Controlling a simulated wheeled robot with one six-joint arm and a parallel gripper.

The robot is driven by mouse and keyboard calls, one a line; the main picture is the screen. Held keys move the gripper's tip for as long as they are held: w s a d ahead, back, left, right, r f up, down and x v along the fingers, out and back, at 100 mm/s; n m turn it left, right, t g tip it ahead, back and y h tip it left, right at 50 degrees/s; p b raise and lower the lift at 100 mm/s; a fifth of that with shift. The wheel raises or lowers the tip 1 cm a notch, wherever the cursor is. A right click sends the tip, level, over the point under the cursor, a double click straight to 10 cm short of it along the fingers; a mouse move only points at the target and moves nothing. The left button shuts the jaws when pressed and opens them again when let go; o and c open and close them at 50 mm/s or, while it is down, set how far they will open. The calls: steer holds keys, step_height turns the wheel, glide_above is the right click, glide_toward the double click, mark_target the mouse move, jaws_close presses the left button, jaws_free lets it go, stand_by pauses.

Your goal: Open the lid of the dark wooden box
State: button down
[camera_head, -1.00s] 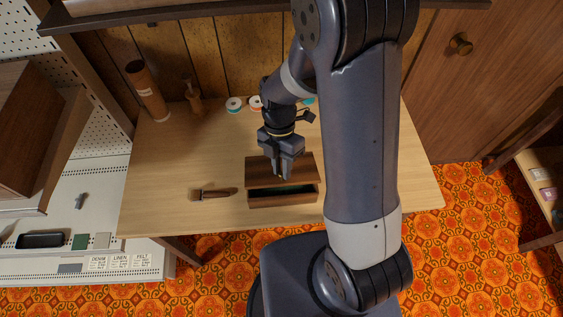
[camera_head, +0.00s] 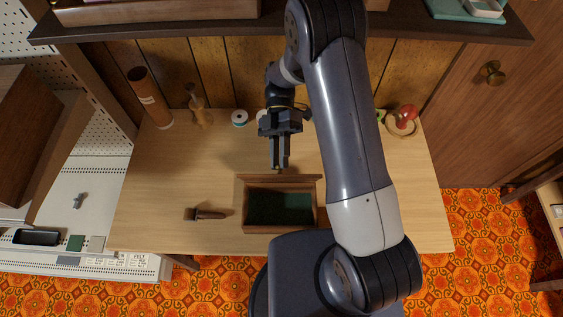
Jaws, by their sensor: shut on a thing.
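The dark wooden box (camera_head: 280,229) sits near the front of the light wooden table, with its green-lined inside in full view and empty. Its lid (camera_head: 302,179) is swung up at the back edge and shows nearly edge-on as a thin brown strip. My gripper (camera_head: 279,166) points down at the middle of the lid's top edge, with its jaws shut on the lid. The exact contact at the fingertips is small and hard to see.
A small wood-handled brush (camera_head: 206,214) lies left of the box. A brown cylinder (camera_head: 150,97), a wooden figure-like stand (camera_head: 199,106) and thread spools (camera_head: 239,118) stand at the back. A red pincushion (camera_head: 405,115) is at the back right. A shelf (camera_head: 420,29) overhangs the back.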

steer(key=shift+w+f+g, duration=0.15)
steer(key=shift+w+g, duration=0.3)
steer(key=shift+g, duration=0.05)
